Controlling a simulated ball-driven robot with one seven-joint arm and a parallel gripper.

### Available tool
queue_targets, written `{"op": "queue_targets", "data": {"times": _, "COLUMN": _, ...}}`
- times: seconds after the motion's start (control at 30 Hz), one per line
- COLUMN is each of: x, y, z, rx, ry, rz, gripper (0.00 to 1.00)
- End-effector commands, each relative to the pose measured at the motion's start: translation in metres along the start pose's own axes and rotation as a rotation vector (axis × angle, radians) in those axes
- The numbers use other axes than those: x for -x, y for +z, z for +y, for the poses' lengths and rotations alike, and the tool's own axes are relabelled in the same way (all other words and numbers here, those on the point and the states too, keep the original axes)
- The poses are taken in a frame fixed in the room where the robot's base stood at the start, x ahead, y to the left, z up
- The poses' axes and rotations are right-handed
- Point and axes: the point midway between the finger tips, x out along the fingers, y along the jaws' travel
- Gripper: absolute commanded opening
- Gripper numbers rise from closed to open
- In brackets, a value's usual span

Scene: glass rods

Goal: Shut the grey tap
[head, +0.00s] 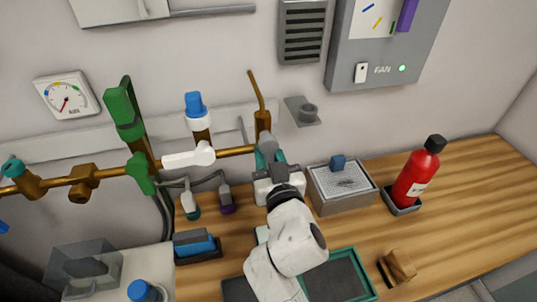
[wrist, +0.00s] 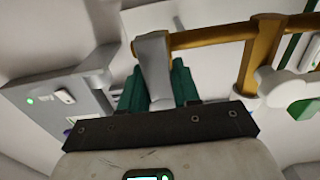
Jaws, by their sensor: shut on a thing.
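The grey tap handle (head: 266,142) is at the right end of the brass pipe (head: 235,152), below an upright brass spout (head: 262,118). In the wrist view the grey handle (wrist: 153,62) stands out from the pipe (wrist: 215,37), roughly across it, toward my gripper. My gripper (head: 270,157) has its teal fingers on both sides of the handle and is shut on it. In the wrist view my gripper (wrist: 157,85) hides the handle's near end. In the head view my gripper and arm partly cover the tap.
A white lever (head: 190,157), a blue-topped valve (head: 197,112) and a green valve (head: 140,172) sit left along the pipe. A grey wall shelf (head: 303,111) is close right. A mesh-topped box (head: 342,202) and a red bottle (head: 417,175) stand right on the wooden counter.

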Motion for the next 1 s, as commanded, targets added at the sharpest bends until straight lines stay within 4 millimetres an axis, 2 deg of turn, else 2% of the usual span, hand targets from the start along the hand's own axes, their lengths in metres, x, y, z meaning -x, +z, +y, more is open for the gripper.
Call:
{"op": "queue_targets", "data": {"times": 0.03, "x": 0.0001, "y": 0.0001, "z": 0.0, "rx": 0.0, "ry": 0.0, "rz": 0.0, "gripper": 0.16}}
{"op": "queue_targets", "data": {"times": 0.2, "x": 0.0002, "y": 0.0001, "z": 0.0, "rx": 0.0, "ry": 0.0, "rz": 0.0, "gripper": 0.0}}
{"op": "queue_targets", "data": {"times": 0.67, "x": 0.0002, "y": 0.0015, "z": -0.0009, "rx": -0.017, "ry": -0.001, "rz": 0.001, "gripper": 0.0}}
{"op": "queue_targets", "data": {"times": 1.0, "x": 0.0002, "y": 0.0055, "z": -0.0068, "rx": -0.193, "ry": -0.002, "rz": 0.003, "gripper": 0.0}}
